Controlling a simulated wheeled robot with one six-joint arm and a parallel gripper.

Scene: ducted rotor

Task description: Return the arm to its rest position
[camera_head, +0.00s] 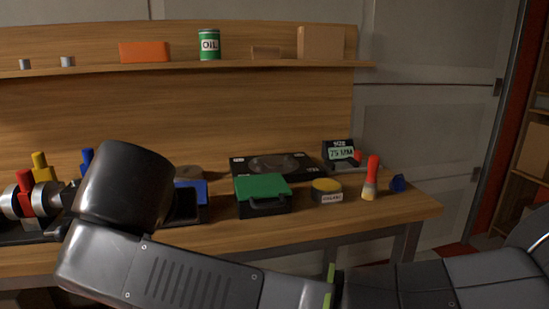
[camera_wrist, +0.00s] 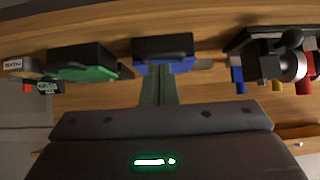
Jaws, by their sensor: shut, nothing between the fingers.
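My arm crosses the lower part of the head view in front of the bench, bent at a thick dark joint. My gripper (camera_wrist: 158,86) shows in the wrist view as narrow grey-green fingers closed together above the dark palm. It is shut and empty. The fingers point toward a blue-lidded case, and I cannot tell how far apart they are. In the head view the gripper is hidden behind my arm.
The wooden bench (camera_head: 415,206) holds a green-lidded case (camera_head: 262,188), the blue-lidded case (camera_wrist: 163,67), a yellow-topped tin (camera_head: 327,190), a brush (camera_head: 371,180) and a rotor assembly (camera_head: 28,205) at left. A shelf (camera_head: 180,66) carries an oil can (camera_head: 209,44). Floor shows at right.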

